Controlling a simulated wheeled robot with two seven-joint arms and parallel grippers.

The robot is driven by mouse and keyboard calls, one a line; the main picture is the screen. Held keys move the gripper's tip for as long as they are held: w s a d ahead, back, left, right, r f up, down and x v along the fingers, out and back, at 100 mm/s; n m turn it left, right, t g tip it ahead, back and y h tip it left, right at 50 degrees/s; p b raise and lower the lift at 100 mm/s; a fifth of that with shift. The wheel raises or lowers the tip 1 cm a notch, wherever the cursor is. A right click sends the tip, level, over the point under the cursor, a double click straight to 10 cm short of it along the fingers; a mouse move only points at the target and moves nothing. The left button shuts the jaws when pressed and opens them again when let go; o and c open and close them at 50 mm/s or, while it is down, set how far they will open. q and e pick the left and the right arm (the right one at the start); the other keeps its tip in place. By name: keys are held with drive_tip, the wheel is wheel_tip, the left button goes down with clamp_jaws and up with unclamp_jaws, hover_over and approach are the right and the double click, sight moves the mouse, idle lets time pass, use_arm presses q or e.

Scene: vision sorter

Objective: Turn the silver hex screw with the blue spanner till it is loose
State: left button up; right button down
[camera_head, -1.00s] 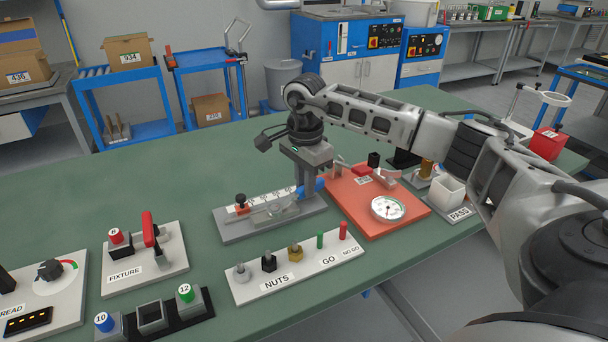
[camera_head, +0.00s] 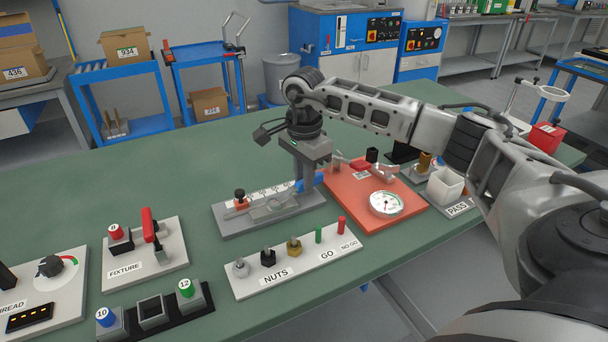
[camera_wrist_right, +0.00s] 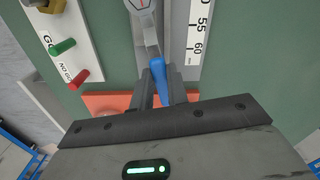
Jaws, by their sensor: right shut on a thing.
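My right gripper (camera_head: 308,180) is low over the right end of a grey plate with a ruler strip (camera_head: 268,214). It is shut on the blue handle of the spanner (camera_wrist_right: 158,72), which lies between its fingers (camera_wrist_right: 160,90) in the right wrist view. The spanner's silver end reaches to the top edge of that view. A light round part with a red mark (camera_wrist_right: 140,4) sits at that end, cut off by the frame edge. I cannot clearly tell the hex screw or whether the spanner's jaw is around it. My left gripper is not in view.
An orange base with a dial gauge (camera_head: 386,204) stands right of the plate. A nuts board with GO and NO GO pins (camera_head: 300,280) lies in front. A fixture board (camera_head: 130,262) is to the left. The green table behind the plate is clear.

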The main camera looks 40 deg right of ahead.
drive_tip(key=shift+r+p, duration=0.4)
drive_tip(key=shift+r, duration=0.25)
drive_tip(key=shift+r+p, duration=0.5)
drive_tip(key=shift+r, duration=0.15)
drive_tip(key=shift+r+p, duration=0.4)
drive_tip(key=shift+r, duration=0.05)
drive_tip(key=shift+r, duration=0.1)
drive_tip(key=shift+r+p, duration=1.95)
drive_tip(key=shift+r, duration=0.45)
